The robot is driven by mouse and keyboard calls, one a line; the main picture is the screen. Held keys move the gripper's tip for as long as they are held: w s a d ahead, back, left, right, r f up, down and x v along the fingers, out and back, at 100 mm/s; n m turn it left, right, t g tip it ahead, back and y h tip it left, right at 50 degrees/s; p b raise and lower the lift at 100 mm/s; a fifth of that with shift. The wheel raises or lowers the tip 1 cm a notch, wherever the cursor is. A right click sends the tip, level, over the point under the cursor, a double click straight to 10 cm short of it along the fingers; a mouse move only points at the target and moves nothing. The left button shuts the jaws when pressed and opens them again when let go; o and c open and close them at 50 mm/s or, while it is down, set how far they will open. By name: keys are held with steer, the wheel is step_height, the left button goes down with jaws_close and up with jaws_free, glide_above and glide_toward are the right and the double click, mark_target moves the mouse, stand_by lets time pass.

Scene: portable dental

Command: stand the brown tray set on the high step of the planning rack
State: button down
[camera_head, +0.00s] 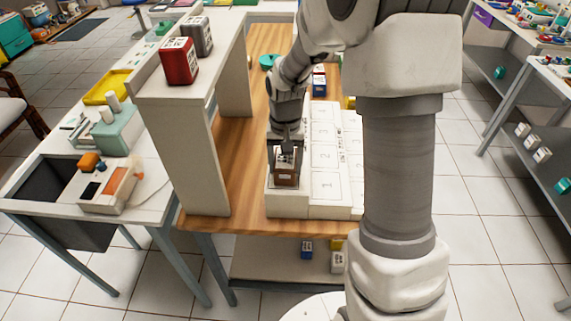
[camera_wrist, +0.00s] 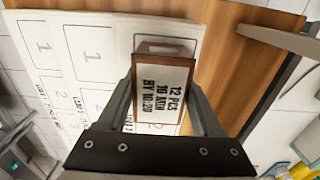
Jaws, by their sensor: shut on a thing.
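The brown tray set (camera_head: 286,179) is a small brown box with a white printed top label; the label also shows in the wrist view (camera_wrist: 163,88). My gripper (camera_head: 286,150) points down and is shut on it, one finger at each side (camera_wrist: 162,72). The planning rack (camera_head: 325,185) is a white stepped block with numbered, outlined cells in rows. The tray set is over the near end cell of its left row, within the outline in the wrist view. I cannot tell whether its base touches the step.
The rack stands on a wooden table (camera_head: 243,190). A white raised shelf (camera_head: 185,85) to the left carries a red box (camera_head: 179,61) and a grey box (camera_head: 197,36). A dark red and blue box (camera_head: 319,82) stands behind the rack. My arm hides the rack's right side.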

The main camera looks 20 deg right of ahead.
mark_target(286, 160)
steer(key=shift+f, duration=0.2)
steer(key=shift+c, duration=0.2)
jaws_free()
steer(key=shift+r, duration=0.1)
steer(key=shift+r, duration=0.15)
step_height(286, 160, up, 11)
steer(key=shift+r+p, duration=0.15)
steer(key=shift+p, duration=0.6)
steer(key=s+r+n+t, duration=0.1)
steer(key=s+r, duration=0.4)
steer(key=s, duration=0.5)
steer(key=s+r+n+t, duration=0.2)
steer(key=s+r+t, duration=0.2)
steer(key=s, duration=0.6)
steer(key=shift+s+r+n+t, duration=0.2)
steer(key=shift+r+n+t, duration=0.1)
steer(key=shift+r, duration=0.4)
